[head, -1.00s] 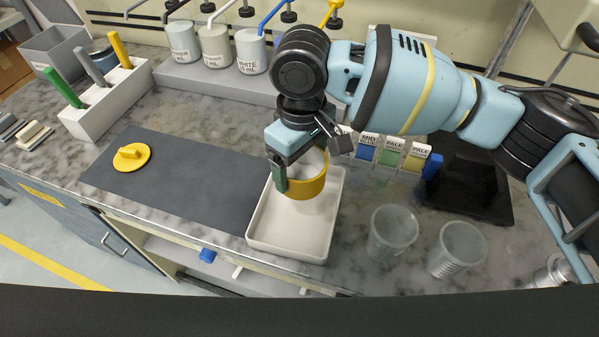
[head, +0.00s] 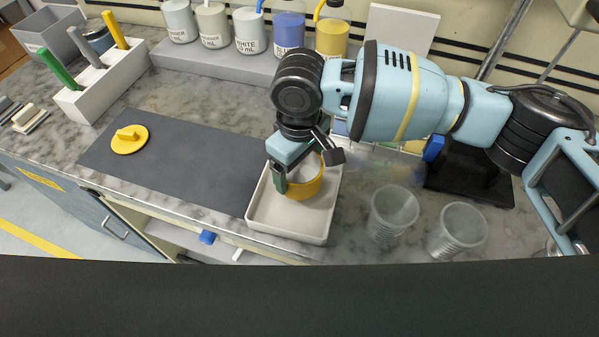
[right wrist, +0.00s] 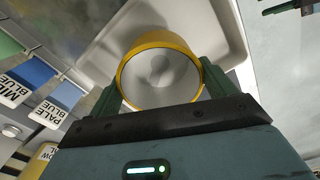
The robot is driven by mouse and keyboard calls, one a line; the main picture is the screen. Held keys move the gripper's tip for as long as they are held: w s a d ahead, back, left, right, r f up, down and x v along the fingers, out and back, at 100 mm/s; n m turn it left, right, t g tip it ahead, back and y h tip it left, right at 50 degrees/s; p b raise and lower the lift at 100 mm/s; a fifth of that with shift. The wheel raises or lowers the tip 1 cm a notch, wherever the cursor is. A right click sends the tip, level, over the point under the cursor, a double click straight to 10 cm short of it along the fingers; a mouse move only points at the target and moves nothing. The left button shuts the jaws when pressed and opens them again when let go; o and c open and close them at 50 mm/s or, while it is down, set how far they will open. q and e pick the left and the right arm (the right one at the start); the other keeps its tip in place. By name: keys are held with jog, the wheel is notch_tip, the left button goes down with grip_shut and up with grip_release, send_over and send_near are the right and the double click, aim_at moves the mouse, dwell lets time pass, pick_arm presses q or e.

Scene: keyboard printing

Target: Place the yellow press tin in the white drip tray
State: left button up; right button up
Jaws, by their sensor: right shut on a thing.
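The yellow press tin (head: 311,186) is a short round cup with a pale inside. My right gripper (head: 299,182) is shut on it, with one green finger on each side of the tin in the right wrist view (right wrist: 160,75). The white drip tray (head: 290,227) is a shallow tray on the counter, and the tin is over its back right part, inside the rim as seen from above. I cannot tell whether the tin touches the tray floor. My left gripper is not in view.
A dark mat (head: 190,165) with a yellow lid-like disc (head: 130,139) lies left of the tray. Two clear cup stacks (head: 392,212) stand to the right. Several ink bottles (head: 248,32) line the back shelf. A white holder (head: 105,83) with coloured handles stands at left.

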aim_at(299, 180)
jog(key=shift+f, duration=1.65)
jog(key=shift+f, duration=0.1)
jog(key=o, duration=1)
jog(key=shift+c, duration=0.2)
notch_tip(299, 180, up, 12)
jog(key=shift+p, duration=0.4)
